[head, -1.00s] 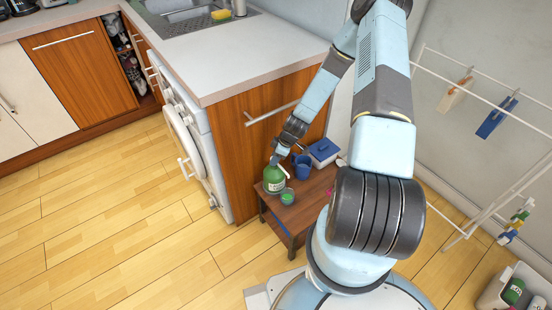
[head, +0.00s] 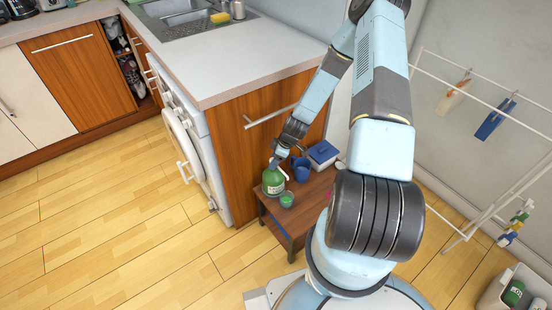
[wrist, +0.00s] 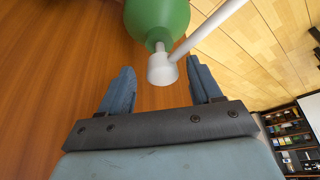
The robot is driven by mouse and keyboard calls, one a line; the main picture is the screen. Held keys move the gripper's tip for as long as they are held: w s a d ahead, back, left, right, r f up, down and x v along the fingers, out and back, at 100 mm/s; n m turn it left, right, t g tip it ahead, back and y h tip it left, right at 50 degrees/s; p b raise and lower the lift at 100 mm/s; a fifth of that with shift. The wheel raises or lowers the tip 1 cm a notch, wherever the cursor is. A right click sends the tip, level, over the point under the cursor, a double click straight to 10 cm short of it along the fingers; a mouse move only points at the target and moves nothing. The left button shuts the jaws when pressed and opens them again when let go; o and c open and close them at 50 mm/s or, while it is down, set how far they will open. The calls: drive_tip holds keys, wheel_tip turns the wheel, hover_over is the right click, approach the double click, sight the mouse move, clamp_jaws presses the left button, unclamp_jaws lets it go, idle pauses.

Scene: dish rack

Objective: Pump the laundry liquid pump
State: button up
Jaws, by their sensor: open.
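The laundry liquid pump is a green bottle (head: 273,183) with a white label and pale pump top, standing on the small wooden table (head: 297,221) near its left edge. In the wrist view the green bottle (wrist: 157,18) is at the top, with its white pump head (wrist: 161,70) and long spout pointing up and right. My gripper (wrist: 158,84) is open, one blue finger on each side of the pump head. I cannot tell whether it touches the pump. In the head view my gripper (head: 275,162) is just above the bottle's top.
A small green cup (head: 287,199) stands right of the bottle. A blue mug (head: 301,168) and a blue-lidded box (head: 322,154) stand behind. The wooden cabinet (head: 262,138) is close behind the table. A drying rack (head: 480,215) stands at right.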

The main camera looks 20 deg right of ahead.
drive_tip(key=shift+r, duration=0.2)
drive_tip(key=shift+v, duration=0.8)
drive_tip(key=shift+v, duration=3)
drive_tip(key=shift+s, duration=0.1)
